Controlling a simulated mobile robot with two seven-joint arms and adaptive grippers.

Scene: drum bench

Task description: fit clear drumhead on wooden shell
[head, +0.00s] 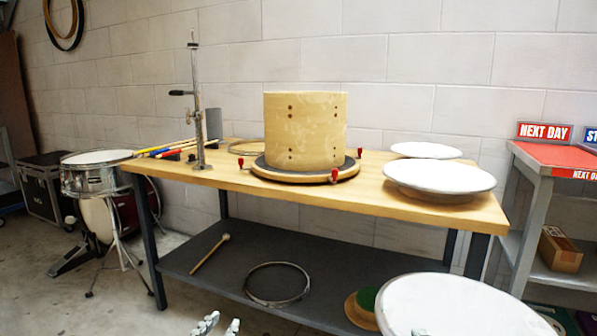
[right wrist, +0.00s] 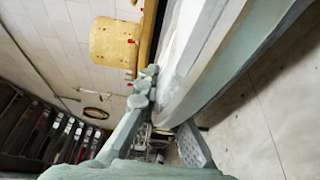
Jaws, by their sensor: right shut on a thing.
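The wooden shell (head: 305,130) stands upright on a round dark base (head: 262,172) with red clamps on the bench. Its top edge shows no head on it. A large whitish round drumhead (head: 455,300) is low at the front right, below the bench top. My right gripper (right wrist: 168,128) is shut on this drumhead's edge, which also shows in the right wrist view (right wrist: 182,70). I cannot tell from its look whether the head is clear or coated. My left gripper (head: 218,326) shows only its fingertips at the bottom edge, apart and empty.
Two white drumheads, a near one (head: 438,178) and a far one (head: 426,150), lie at the bench's right. A metal stand (head: 196,110) and sticks are at the left. A snare drum (head: 92,175) stands left of the bench; a red-topped shelf (head: 566,165) stands right. A hoop (head: 278,284) lies below.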

